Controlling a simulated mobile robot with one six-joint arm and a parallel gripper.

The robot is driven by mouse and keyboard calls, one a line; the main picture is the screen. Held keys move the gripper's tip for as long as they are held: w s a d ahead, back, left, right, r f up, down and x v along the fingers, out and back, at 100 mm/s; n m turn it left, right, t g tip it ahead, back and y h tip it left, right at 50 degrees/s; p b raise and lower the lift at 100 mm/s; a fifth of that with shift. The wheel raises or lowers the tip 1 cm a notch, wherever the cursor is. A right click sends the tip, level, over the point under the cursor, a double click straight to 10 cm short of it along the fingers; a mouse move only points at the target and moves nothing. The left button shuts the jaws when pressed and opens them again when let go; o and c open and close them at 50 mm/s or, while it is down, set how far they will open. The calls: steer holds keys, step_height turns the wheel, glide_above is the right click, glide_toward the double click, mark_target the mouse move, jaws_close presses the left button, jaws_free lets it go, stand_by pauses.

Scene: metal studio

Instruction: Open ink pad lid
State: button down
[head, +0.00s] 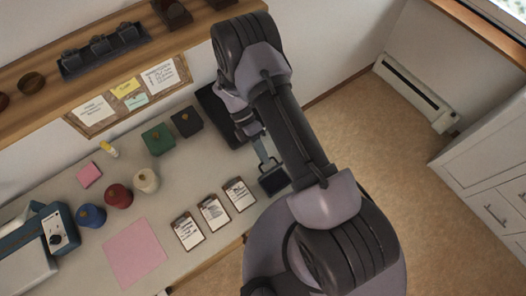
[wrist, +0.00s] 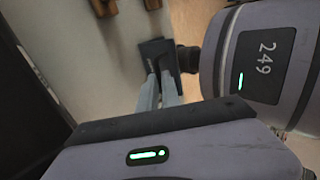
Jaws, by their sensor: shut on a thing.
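The ink pad (head: 274,182) is a small dark square case near the front right edge of the counter. It also shows in the wrist view (wrist: 154,47), beyond my fingers. My gripper (head: 267,160) reaches down to it from above, with its pale fingers at the dark upper edge. In the wrist view my gripper (wrist: 160,78) has its two fingers close together, shut on the ink pad lid at the case's near edge. The fingers hide part of the lid, and I cannot tell how far it is raised.
Several clipboards, the nearest (head: 240,195), lie left of the ink pad. A pink sheet (head: 135,253), spools such as the white one (head: 146,180), and a green box (head: 157,139) stand further left. A shelf (head: 120,45) runs along the wall. Floor lies to the right.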

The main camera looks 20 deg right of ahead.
steer(key=shift+w+a+f+g+b, duration=0.1)
steer(key=shift+w+f+g+b, duration=0.2)
steer(key=shift+f+g, duration=0.25)
steer(key=shift+w+a+f+b, duration=0.1)
steer(key=shift+w+b, duration=0.2)
steer(key=shift+w+a+f+b, duration=0.3)
steer(key=shift+w+f+b, duration=0.6)
steer(key=shift+b, duration=0.3)
steer(key=shift+f, duration=0.15)
steer(key=shift+w+f+b, duration=0.15)
steer(key=shift+f+b, duration=0.15)
steer(key=shift+b, duration=0.2)
steer(key=c, duration=1.7)
jaws_free()
steer(key=shift+a, duration=0.1)
steer(key=shift+c, duration=0.2)
steer(key=shift+o, duration=0.9)
steer(key=shift+w, duration=0.25)
steer(key=shift+s+r, duration=0.1)
